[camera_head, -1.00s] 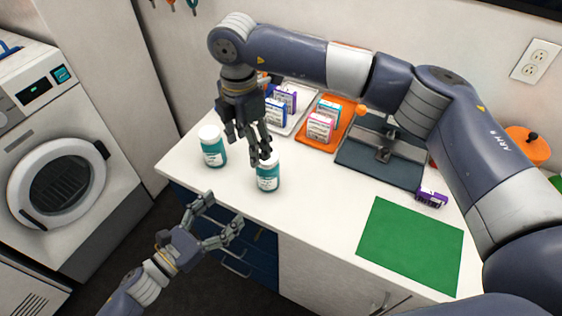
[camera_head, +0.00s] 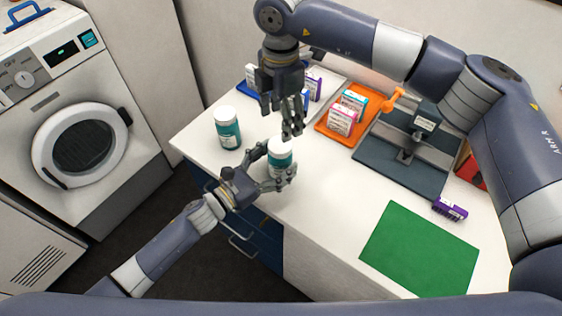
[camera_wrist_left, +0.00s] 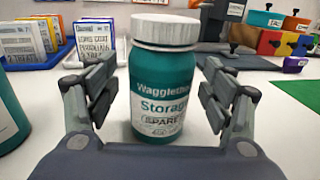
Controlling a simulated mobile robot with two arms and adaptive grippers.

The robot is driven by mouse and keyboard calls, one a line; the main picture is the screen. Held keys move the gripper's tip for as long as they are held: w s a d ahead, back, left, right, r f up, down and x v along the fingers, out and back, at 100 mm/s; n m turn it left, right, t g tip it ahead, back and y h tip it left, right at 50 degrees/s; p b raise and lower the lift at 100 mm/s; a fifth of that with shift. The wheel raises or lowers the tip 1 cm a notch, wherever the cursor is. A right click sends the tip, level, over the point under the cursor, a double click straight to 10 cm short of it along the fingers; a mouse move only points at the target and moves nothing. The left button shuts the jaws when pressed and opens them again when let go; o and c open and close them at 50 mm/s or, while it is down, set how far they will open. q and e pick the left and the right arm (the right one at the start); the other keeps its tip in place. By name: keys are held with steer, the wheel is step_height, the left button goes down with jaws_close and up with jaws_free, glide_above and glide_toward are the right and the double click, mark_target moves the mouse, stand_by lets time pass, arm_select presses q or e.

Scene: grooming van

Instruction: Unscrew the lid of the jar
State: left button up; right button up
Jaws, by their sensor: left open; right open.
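A teal jar (camera_head: 281,163) with a white lid (camera_head: 279,145) stands upright on the white counter near its front edge. The left wrist view shows the jar (camera_wrist_left: 162,95) with a label reading "Storage", its white lid (camera_wrist_left: 166,31) on top. My left gripper (camera_head: 273,169) is open, its fingers on either side of the jar's body, with gaps visible between fingers and jar in the wrist view. My right gripper (camera_head: 291,128) is open, pointing down just above and slightly right of the lid; whether it touches the lid I cannot tell.
A second teal jar (camera_head: 228,133) with a white lid stands to the left. Behind are an orange tray (camera_head: 327,128) with small boxes and a blue tray (camera_head: 247,89). A dark grey stand (camera_head: 390,165), a purple box (camera_head: 450,208) and a green mat (camera_head: 418,250) lie right.

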mark_target(280, 144)
arm_select(q)
steer(key=shift+w+d, duration=0.2)
steer(key=shift+d, duration=0.05)
steer(key=shift+r, duration=0.1)
arm_select(e)
steer(key=shift+s+a+r, duration=0.1)
steer(key=shift+s+a, duration=0.05)
arm_select(q)
jaws_close()
arm_select(e)
steer(key=m, duration=0.4)
steer(key=shift+f, duration=4.05)
arm_select(q)
steer(key=shift+d, duration=0.1)
arm_select(e)
steer(key=c, duration=1.1)
steer(key=shift+c, duration=0.2)
